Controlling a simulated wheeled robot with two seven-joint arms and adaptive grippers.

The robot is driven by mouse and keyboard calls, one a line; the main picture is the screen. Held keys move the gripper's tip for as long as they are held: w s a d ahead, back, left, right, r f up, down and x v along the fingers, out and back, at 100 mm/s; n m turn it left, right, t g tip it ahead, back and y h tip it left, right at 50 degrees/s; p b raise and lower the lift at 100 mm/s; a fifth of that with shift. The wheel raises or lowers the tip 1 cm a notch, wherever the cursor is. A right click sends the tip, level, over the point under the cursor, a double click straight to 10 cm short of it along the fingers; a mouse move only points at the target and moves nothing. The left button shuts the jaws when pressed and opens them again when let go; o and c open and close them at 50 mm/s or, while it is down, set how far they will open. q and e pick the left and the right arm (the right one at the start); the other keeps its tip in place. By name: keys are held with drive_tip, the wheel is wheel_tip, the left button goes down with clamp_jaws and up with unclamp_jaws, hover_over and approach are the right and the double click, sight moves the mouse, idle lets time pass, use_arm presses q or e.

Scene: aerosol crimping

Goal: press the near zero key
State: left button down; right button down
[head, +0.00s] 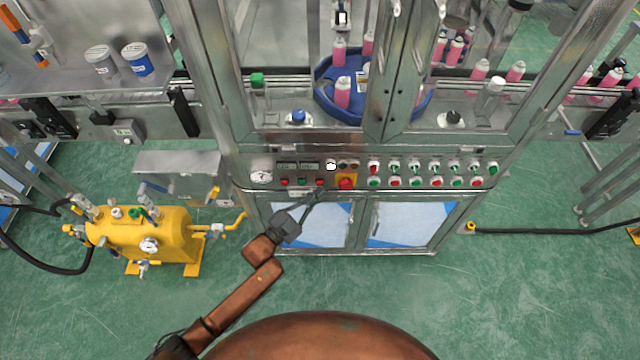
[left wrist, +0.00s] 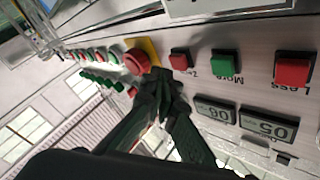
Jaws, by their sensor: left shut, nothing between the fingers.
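The zero key is a small red square button (left wrist: 180,60) in the left wrist view, with a partly hidden label that seems to begin "Ze". In the head view it is the red key (head: 320,182) left of the emergency stop. My left gripper (head: 318,193) is shut and empty, its fingertips just at the panel in front of this key. My right gripper is not in view.
A green "More" key (left wrist: 226,64) and a red "Less" key (left wrist: 294,68) are in the same row. A red emergency stop (left wrist: 137,62) on a yellow plate is close beside the fingertips. Two displays (left wrist: 268,128) are near the keys. A yellow tank (head: 150,235) stands at left.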

use_arm(q)
drive_tip(key=shift+w, duration=0.1)
drive_tip(key=shift+w, duration=0.3)
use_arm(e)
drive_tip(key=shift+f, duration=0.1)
use_arm(q)
drive_tip(key=shift+w, duration=0.4)
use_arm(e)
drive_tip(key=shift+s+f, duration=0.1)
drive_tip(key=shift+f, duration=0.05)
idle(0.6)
use_arm(q)
drive_tip(key=shift+s, duration=0.85)
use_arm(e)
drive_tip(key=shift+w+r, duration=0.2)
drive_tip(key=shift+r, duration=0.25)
